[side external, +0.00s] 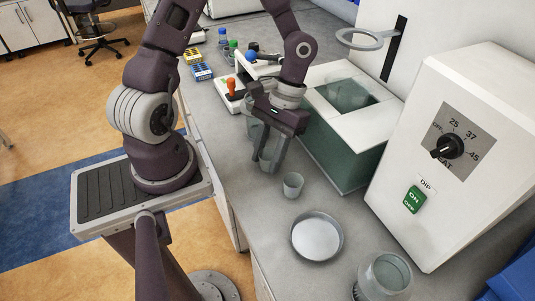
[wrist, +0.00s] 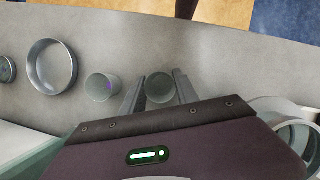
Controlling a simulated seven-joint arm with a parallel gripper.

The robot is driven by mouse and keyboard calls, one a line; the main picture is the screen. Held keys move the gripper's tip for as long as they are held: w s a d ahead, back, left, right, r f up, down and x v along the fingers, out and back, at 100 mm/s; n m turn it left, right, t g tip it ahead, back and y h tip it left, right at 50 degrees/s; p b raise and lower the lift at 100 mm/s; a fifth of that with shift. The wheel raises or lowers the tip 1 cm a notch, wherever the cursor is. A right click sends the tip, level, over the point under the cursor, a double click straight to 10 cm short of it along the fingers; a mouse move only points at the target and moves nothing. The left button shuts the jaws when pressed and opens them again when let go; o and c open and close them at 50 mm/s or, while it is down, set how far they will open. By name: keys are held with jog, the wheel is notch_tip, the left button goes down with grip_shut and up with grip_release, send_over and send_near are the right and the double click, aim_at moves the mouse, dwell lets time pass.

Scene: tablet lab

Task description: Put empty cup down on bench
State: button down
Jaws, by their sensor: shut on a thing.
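My gripper (side external: 268,158) is shut on a small clear cup (wrist: 160,90). In the wrist view the cup sits between the two fingers (wrist: 159,88), its round end towards the camera. In the side view the fingers largely hide it, low over the grey bench (side external: 262,205). I cannot tell whether its base touches the bench. A second, similar cup (side external: 293,185) stands upright on the bench just right of my gripper.
A round metal dish (side external: 317,238) and a glass jar (side external: 385,276) are nearer the camera. A tank with green-tinted walls (side external: 345,150) stands right of my gripper, beside a white control box (side external: 455,150). A clear vessel (wrist: 298,140) is right of my gripper in the wrist view.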

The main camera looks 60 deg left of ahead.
jog(key=c, duration=0.9)
grip_release()
jog(key=v, duration=1.2)
jog(key=s+d+r+m+t, duration=0.1)
jog(key=s+r+t, duration=0.2)
jog(key=s+d+r+m+t+y, duration=0.1)
jog(key=s+d+r+m+t, duration=0.1)
jog(key=s+r+t, duration=0.1)
jog(key=s+d+r+m+t, duration=0.1)
jog(key=s+r+t, duration=0.2)
jog(key=s+r, duration=0.1)
jog(key=shift+s+d+r+m+t+y, duration=0.25)
jog(key=shift+s+r+m+t+y, duration=0.05)
jog(key=shift+s+r+t+y, duration=0.1)
jog(key=shift+w, duration=0.1)
